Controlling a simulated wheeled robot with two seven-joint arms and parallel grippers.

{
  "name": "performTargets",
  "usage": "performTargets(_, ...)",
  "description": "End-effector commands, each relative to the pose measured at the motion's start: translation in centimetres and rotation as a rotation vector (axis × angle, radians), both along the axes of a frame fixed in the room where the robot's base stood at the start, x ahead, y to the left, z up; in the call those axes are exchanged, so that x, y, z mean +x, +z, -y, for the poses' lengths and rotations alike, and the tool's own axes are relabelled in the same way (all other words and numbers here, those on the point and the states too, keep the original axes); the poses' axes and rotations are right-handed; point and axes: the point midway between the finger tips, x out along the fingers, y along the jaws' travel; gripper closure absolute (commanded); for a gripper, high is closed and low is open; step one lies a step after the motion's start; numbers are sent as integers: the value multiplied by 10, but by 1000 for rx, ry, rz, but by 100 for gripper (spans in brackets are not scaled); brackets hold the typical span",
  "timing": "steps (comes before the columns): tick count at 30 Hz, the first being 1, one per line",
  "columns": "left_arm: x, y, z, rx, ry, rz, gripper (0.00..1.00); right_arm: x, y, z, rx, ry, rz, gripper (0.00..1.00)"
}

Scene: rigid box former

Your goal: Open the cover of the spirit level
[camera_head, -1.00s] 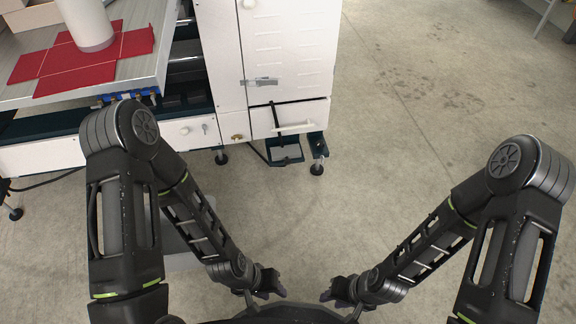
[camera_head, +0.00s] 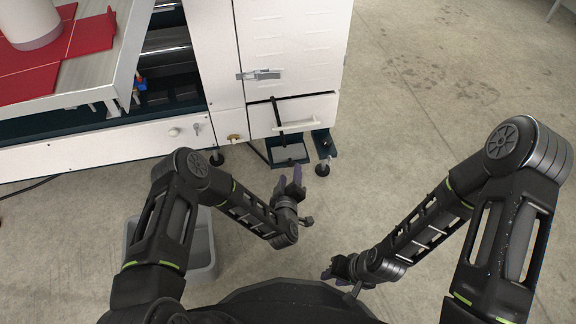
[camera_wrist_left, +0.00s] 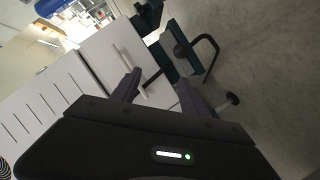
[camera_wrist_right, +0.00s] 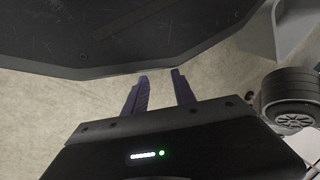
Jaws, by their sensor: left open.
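I cannot make out a spirit level for certain in any view. The white machine cabinet (camera_head: 292,40) has a low white panel with a bar handle (camera_head: 296,124); the handle also shows in the left wrist view (camera_wrist_left: 122,57). A metal latch (camera_head: 259,75) sits on the door above. My left gripper (camera_head: 289,176) is open and empty, in front of and below the panel. Its fingers (camera_wrist_left: 156,80) point towards the cabinet's lower part, apart from it. My right gripper (camera_head: 328,274) is close to my base; its two fingers stand apart and empty in the right wrist view (camera_wrist_right: 160,76).
A metal table (camera_head: 108,62) with red pieces (camera_head: 90,35) and a white cylinder (camera_head: 30,22) is at the upper left. A grey bin (camera_head: 200,245) stands on the floor behind my left arm. Machine feet (camera_head: 323,168) stick out below the cabinet. The floor on the right is clear.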

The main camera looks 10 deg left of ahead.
Motion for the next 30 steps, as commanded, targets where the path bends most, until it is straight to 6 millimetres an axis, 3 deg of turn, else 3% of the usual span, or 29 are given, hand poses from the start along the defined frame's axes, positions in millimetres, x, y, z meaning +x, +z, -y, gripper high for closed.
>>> performTargets(1,2,-24,-1,-4,12,12,47,3,-25,0,-1,-3,6,68)
performTargets(7,3,-55,-1,-2,13,15,47,10,-57,1,-3,-12,21,68)
performTargets(23,5,-59,-1,-2,11,14,47,12,-62,1,-3,-14,27,68)
performTargets(30,29,-69,-2,-2,13,17,47,15,-79,1,0,-16,28,68)
